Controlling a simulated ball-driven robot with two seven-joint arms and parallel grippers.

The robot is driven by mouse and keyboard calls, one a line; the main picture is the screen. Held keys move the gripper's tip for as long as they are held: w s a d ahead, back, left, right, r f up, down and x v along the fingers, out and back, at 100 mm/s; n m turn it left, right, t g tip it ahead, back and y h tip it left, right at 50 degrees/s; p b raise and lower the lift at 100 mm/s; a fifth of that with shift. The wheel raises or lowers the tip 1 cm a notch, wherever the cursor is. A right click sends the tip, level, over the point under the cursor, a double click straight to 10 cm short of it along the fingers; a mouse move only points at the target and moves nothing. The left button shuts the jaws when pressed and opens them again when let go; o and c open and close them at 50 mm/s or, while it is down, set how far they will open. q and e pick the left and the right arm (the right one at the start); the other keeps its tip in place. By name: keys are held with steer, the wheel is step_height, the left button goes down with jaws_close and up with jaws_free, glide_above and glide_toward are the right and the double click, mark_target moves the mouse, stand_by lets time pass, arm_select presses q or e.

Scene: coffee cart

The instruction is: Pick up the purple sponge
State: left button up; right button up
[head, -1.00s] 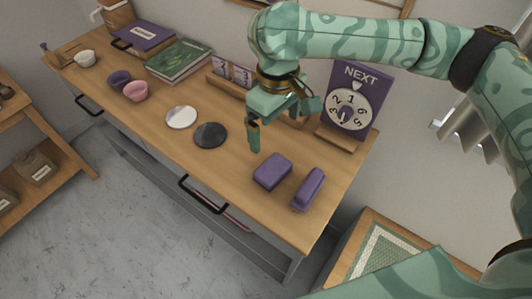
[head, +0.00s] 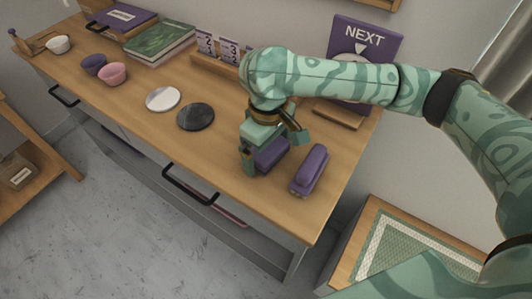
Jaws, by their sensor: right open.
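The purple sponge (head: 273,155) lies on the wooden counter, a soft rounded block partly hidden behind my right gripper. My right gripper (head: 268,160) is open and low over the sponge. One finger shows at the sponge's left side and the other toward its upper right. I cannot tell whether the fingers touch it. My left gripper is not in view.
A purple stapler-like object (head: 310,170) lies close to the right of the sponge. A black disc (head: 196,117) and a white disc (head: 163,99) lie to the left. A purple NEXT dial sign (head: 364,42) stands behind. Counter front is clear.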

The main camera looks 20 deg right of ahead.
mark_target(261, 160)
steer(key=shift+r, duration=0.1)
steer(key=c, duration=0.9)
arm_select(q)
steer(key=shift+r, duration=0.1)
